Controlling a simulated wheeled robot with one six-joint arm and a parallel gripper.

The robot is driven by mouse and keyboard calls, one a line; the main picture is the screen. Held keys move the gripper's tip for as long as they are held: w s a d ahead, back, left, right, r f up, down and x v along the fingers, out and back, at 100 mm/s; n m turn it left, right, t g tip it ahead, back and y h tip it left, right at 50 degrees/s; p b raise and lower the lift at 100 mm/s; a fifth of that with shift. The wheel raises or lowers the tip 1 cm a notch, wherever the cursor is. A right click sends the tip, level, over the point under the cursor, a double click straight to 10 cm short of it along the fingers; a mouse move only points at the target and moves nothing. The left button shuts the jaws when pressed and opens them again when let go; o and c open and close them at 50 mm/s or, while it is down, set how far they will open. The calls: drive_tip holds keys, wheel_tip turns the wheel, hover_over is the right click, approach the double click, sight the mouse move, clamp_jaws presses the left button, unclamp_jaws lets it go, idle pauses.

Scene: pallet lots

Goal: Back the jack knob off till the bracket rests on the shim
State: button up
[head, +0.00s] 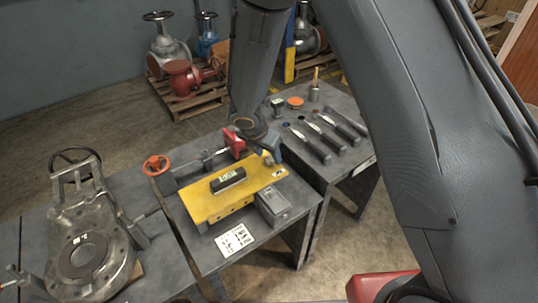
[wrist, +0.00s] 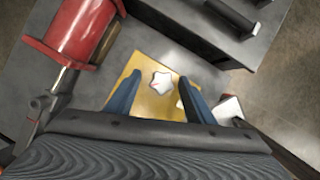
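The yellow bracket (head: 205,207) lies across a grey bench, and part of it also shows in the wrist view (wrist: 146,62). A pale star-shaped knob, which looks like the jack knob (wrist: 161,83), shows over the yellow surface in the wrist view. My gripper (wrist: 161,77) is open, with one blue finger on each side of the knob and a visible gap to both. In the head view my gripper (head: 266,148) is at the bracket's far right end and hides the knob. I cannot make out the shim or whether the bracket touches it.
A red part (head: 234,143) on a rod stands close beside my gripper. An orange handwheel (head: 157,165) is at the bench's left. Several black-handled tools lie on the right bench.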

drive_tip(key=shift+s, duration=0.1)
drive_tip(key=v, duration=0.7)
drive_tip(key=shift+r, duration=0.35)
drive_tip(key=shift+s+a, duration=0.1)
